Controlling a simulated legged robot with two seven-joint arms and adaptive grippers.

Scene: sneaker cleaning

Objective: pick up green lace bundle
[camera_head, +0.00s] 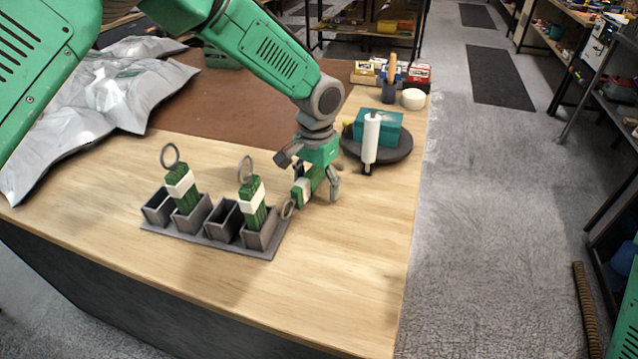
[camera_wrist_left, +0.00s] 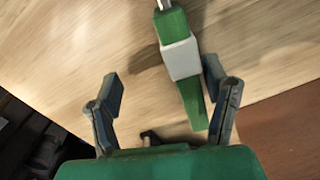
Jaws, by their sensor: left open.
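A green lace bundle (camera_wrist_left: 172,27) with a white band lies on the bare wood, its ring toward the rack; in the head view it shows partly behind my gripper (camera_head: 302,190). My left gripper (camera_wrist_left: 170,88) is open above it. In the wrist view the bundle runs between the fingers, nearer the right finger, and neither finger visibly grips it. Two other green bundles stand upright in a grey rack (camera_head: 190,238): one in the second slot from the left (camera_head: 184,190), one in the rightmost slot (camera_head: 252,200). My right gripper is not in view.
A round dark tray (camera_head: 398,153) with a teal box (camera_head: 385,128) and a white roller (camera_head: 371,140) stands just behind my gripper. A brown mat (camera_head: 235,110) and silver bags (camera_head: 110,85) lie behind the rack. The wood at front right is clear.

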